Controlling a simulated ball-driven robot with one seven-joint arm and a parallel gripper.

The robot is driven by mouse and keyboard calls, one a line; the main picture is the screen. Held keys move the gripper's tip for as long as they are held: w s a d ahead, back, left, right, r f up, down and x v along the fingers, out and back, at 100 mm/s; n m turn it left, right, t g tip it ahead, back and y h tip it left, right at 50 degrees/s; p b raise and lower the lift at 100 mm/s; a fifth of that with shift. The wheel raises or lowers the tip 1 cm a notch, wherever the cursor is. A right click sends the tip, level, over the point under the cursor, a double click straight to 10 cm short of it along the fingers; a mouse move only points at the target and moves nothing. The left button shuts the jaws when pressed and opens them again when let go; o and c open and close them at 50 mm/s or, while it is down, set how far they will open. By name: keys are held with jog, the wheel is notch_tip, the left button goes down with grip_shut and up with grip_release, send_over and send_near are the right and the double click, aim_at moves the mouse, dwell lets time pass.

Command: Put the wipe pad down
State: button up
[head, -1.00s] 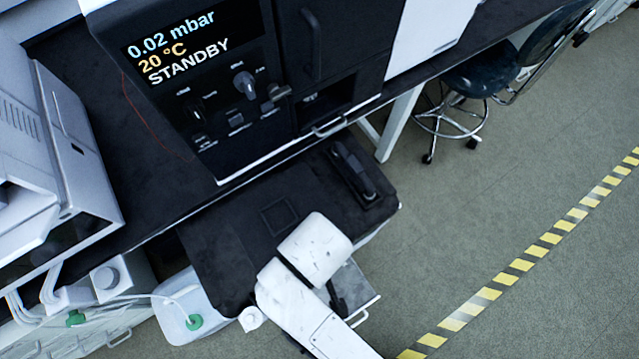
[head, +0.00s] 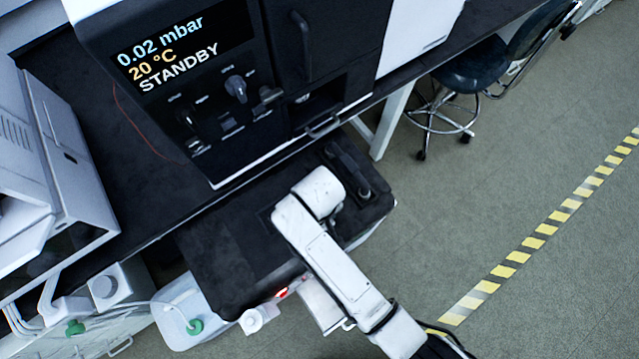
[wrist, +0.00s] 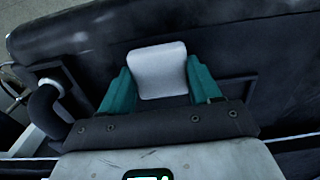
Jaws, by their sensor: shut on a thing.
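The wipe pad (wrist: 158,68) is a white, rounded square in the wrist view. My gripper (wrist: 160,84) has a teal finger on each side of it and is shut on it. A black surface (wrist: 100,35) lies beneath; I cannot tell whether the pad touches it. An outlined area (wrist: 248,88) on that surface shows partly around the gripper. In the head view the black top (head: 215,235) stands in front of the bench, and my white arm reaches over it, hiding the gripper and pad.
A black handle-like object (head: 345,170) lies at the top's right end. The instrument with the STANDBY display (head: 180,55) rises behind. A white container with a green cap (head: 180,310) stands at left. A stool (head: 465,85) is at right. The floor (head: 480,200) there is open.

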jog(key=shift+f, duration=0.35)
jog(key=shift+f, duration=0.1)
jog(key=o, duration=1)
notch_tip(320, 180, up, 12)
jog(key=shift+r, duration=0.15)
jog(key=s+d+m, duration=0.2)
jog(key=s+d, duration=0.2)
jog(key=d, duration=0.5)
jog(key=s+d+m, duration=0.3)
jog(key=s+d, duration=0.2)
jog(key=d, duration=0.4)
jog(key=s+d+r+m+t, duration=0.1)
jog(key=s+d, duration=0.3)
jog(key=d, duration=0.5)
jog(key=shift+s+m, duration=0.35)
jog(key=shift+m, duration=0.45)
